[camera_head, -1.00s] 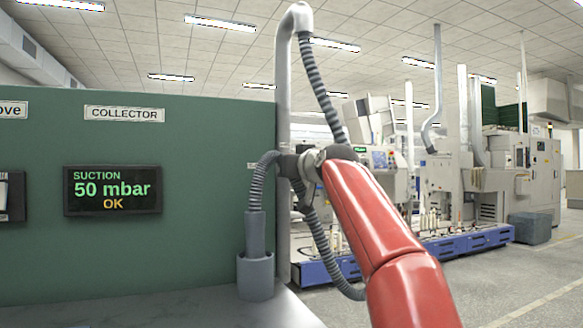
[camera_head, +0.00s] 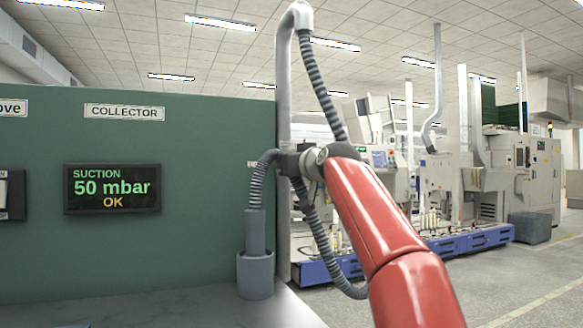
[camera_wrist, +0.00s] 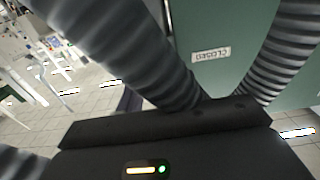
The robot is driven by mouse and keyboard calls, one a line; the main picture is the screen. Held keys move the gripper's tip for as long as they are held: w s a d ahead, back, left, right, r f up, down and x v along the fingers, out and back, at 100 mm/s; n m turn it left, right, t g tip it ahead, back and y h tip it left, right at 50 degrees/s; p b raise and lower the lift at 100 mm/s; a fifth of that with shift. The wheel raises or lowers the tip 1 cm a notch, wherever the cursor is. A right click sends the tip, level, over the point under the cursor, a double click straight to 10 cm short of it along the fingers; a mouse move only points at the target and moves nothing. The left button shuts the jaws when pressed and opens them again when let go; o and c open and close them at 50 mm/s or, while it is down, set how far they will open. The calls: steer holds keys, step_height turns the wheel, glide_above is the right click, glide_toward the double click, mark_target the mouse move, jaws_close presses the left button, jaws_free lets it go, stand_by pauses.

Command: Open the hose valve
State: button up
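The hose valve is hard to make out; a dark joint beside the upright pipe, where the ribbed hoses (camera_head: 318,85) meet, is largely covered by my gripper (camera_head: 293,163). My red arm reaches it from the right. In the wrist view, the dark gripper body (camera_wrist: 190,135) with an orange and green light lies between thick ribbed hoses (camera_wrist: 285,50). My fingertips are hidden, so their opening and any contact do not show. A white label reading CLOSED (camera_wrist: 211,54), upside down, is on the green panel behind. The handle's position does not show.
The green panel (camera_head: 190,240) fills the left, with a COLLECTOR sign and a display (camera_head: 112,189) reading suction 50 mbar, OK. A grey upright pipe (camera_head: 284,90) and a hose in a grey cup (camera_head: 255,275) stand near its right edge. Machines stand farther right.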

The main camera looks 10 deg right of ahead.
steer(key=s+d+b, duration=0.1)
steer(key=s+b, duration=0.2)
steer(key=s, duration=0.4)
steer(key=shift+d, duration=0.2)
steer(key=shift+s, duration=0.1)
